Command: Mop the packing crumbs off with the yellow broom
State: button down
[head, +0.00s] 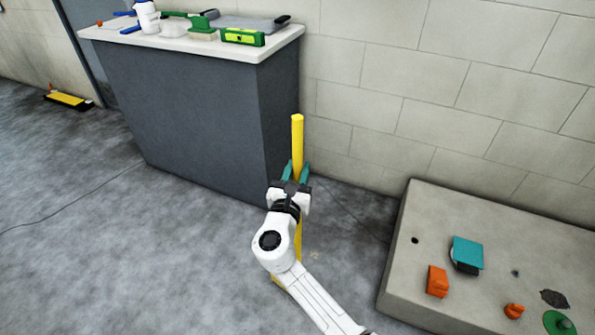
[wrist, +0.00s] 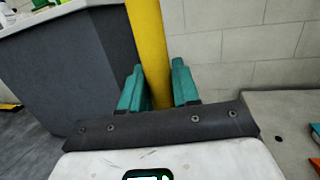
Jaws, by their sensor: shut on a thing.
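The yellow broom's handle (head: 297,135) stands about upright between the dark grey cabinet and the concrete block. My gripper (head: 297,172) is shut on the handle, with a teal finger on each side of it. In the wrist view the yellow handle (wrist: 151,50) runs up between the two teal fingers of my gripper (wrist: 158,88). The broom's lower part is mostly hidden behind my arm; a bit of yellow shows near the floor. A few small pale specks, perhaps crumbs (head: 315,254), lie on the floor just right of the broom.
The grey cabinet (head: 190,110) with a white top holding several tools stands left. A low concrete block (head: 400,245) at right carries a teal piece (head: 467,253), orange parts (head: 437,281) and a green disc (head: 559,323). The floor (head: 130,240) at left is mostly open, crossed by a thin cable.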

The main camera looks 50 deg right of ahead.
jog(key=shift+f+b, duration=0.35)
jog(key=shift+f, duration=0.1)
jog(key=shift+s+d+b+x, duration=0.2)
jog(key=shift+b+x, duration=0.15)
jog(key=shift+x, duration=0.95)
jog(key=shift+s+d+b+x, duration=0.1)
jog(key=shift+s+b+x, duration=0.15)
jog(key=shift+x, duration=1.1)
jog(key=shift+f, duration=0.15)
jog(key=shift+s+d+f+b+x, duration=0.15)
jog(key=shift+b+x, duration=0.25)
jog(key=shift+x, duration=0.45)
jog(key=shift+s+d+f+b+x, duration=0.1)
jog(key=shift+b+x, duration=0.25)
jog(key=shift+x, duration=0.55)
jog(key=shift+s+f+b+x, duration=0.15)
jog(key=shift+b+x, duration=0.25)
jog(key=shift+x, duration=0.45)
jog(key=shift+d, duration=0.1)
jog(key=shift+s+d+f+b+x, duration=0.15)
jog(key=shift+b+x, duration=0.25)
jog(key=shift+x, duration=0.45)
jog(key=shift+s+d+f+b+x, duration=0.1)
jog(key=shift+b+x, duration=0.35)
jog(key=shift+x, duration=0.4)
jog(key=shift+s+f+b+x, duration=0.15)
jog(key=shift+b+x, duration=0.25)
jog(key=shift+x, duration=0.45)
